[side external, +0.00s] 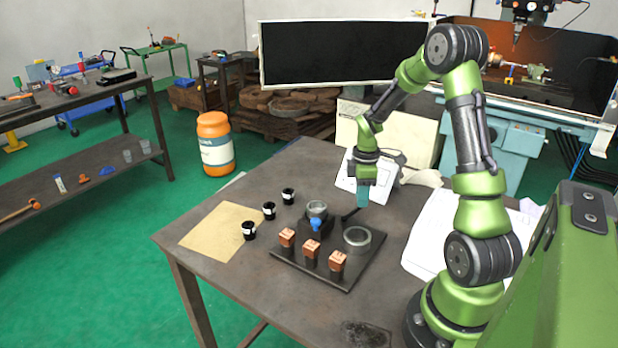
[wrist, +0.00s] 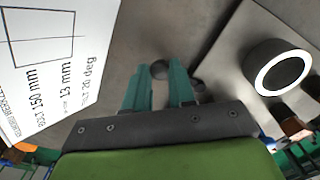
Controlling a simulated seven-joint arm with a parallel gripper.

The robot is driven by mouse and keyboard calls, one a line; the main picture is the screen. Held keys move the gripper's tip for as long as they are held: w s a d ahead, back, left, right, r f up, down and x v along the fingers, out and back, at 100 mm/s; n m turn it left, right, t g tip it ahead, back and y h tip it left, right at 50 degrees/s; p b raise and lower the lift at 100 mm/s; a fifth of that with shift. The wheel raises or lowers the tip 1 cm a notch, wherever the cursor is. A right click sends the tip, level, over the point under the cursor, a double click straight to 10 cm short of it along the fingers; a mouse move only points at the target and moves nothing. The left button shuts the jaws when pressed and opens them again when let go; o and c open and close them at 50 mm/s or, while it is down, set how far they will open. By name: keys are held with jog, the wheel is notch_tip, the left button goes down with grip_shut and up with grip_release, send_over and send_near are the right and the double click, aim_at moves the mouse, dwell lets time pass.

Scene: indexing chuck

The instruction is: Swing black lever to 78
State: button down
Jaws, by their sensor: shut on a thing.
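The indexing chuck (side external: 316,226) is a dark block with a grey ring on top and a blue part at its front, on a black base plate (side external: 346,282). The black lever (side external: 349,214) sticks out from it to the right and back. My gripper (side external: 362,203) points down at the lever's outer end, its teal fingers shut on it. In the wrist view my gripper (wrist: 160,82) has a dark round lever end (wrist: 160,69) between its fingertips; the fingers hide part of it. No scale number is readable.
A grey ring (side external: 357,239) sits right of the chuck, with several copper blocks (side external: 311,250) along the plate's front. Several black cups (side external: 269,211) and a tan sheet (side external: 222,230) lie to the left. Printed paper (wrist: 38,60) lies beside my gripper.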

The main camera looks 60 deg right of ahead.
jog(key=shift+w, duration=0.1)
jog(key=c, duration=0.9)
grip_release()
jog(key=shift+c, duration=0.2)
notch_tip(320, 180, up, 17)
jog(key=s+a+r+m+t, duration=0.1)
jog(key=s+a+m+t, duration=0.1)
jog(key=a, duration=0.7)
jog(key=s+a+r+m+t+y, duration=0.1)
jog(key=s+a+m+t, duration=0.1)
jog(key=a+m, duration=0.3)
jog(key=s+a+r+m+t+y, duration=0.1)
jog(key=s+a+r+m+t, duration=0.1)
jog(key=a, duration=1.2)
jog(key=shift+s+m+t, duration=0.6)
jog(key=shift+s+m, duration=0.1)
jog(key=shift+m, duration=0.1)
